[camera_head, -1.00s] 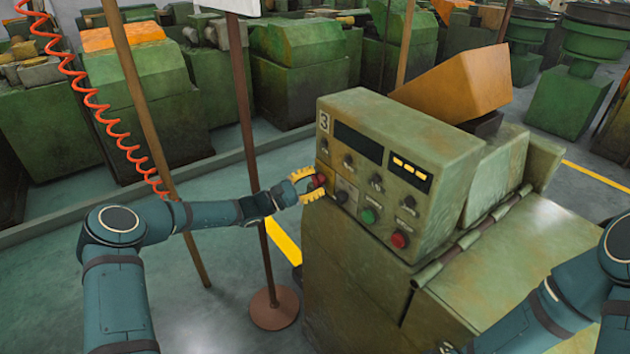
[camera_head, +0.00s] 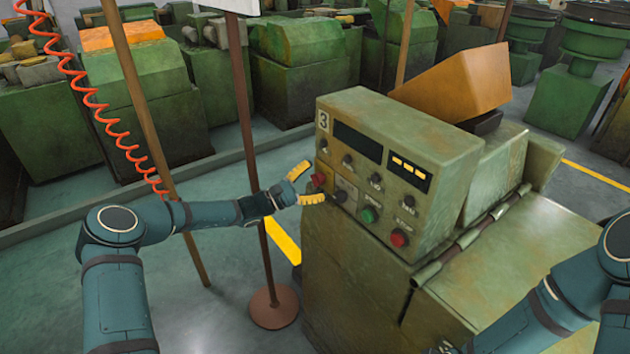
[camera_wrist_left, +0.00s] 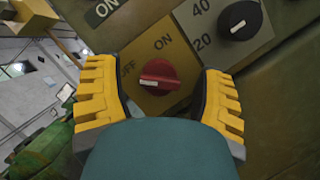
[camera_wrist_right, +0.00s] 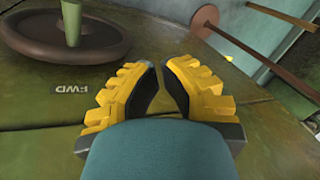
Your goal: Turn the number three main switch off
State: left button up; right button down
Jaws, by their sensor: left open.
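The number 3 panel (camera_head: 323,122) stands in the middle of the head view. Its red main switch (camera_head: 318,180) is at the panel's lower left. In the left wrist view the red switch (camera_wrist_left: 158,77) sits on a yellow-brown plate marked OFF and ON. Its pale mark lies on the left, toward the OFF side. My left gripper (camera_head: 312,183) is open, with one finger on each side of the switch and clear of it; its spread fingers also show in the left wrist view (camera_wrist_left: 158,85). My right gripper (camera_wrist_right: 161,64) is empty, its fingertips a small gap apart.
Beside the switch are a black knob (camera_head: 340,196), a green button (camera_head: 368,214) and a red button (camera_head: 400,238). A post (camera_head: 245,130) on a round base stands near my left forearm. A handwheel (camera_wrist_right: 65,35) lies close to my right gripper.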

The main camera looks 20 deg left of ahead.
pick_arm(q)
jog(key=v, duration=1.1)
jog(key=shift+s+a, duration=0.25)
jog(key=shift+a, duration=0.05)
jog(key=shift+f, duration=0.1)
jog(key=s+d+f+m+g+y, duration=0.3)
jog(key=s+d+f+g, duration=0.25)
jog(key=d+f, duration=0.3)
jog(key=s+d+f+m+g+y, duration=0.2)
jog(key=s+d+f+g, duration=0.4)
jog(key=d, duration=0.4)
jog(key=s+f+m+y, duration=0.3)
jog(key=s+m+y, duration=0.1)
jog(key=s, duration=0.3)
jog(key=s+f+m+t+y, duration=0.1)
jog(key=s+f+m+y, duration=0.3)
jog(key=s, duration=0.4)
jog(key=shift+s+d+f+m+b, duration=0.25)
jog(key=shift+m+b, duration=0.2)
jog(key=shift+m, duration=0.15)
jog(key=shift+a, duration=0.1)
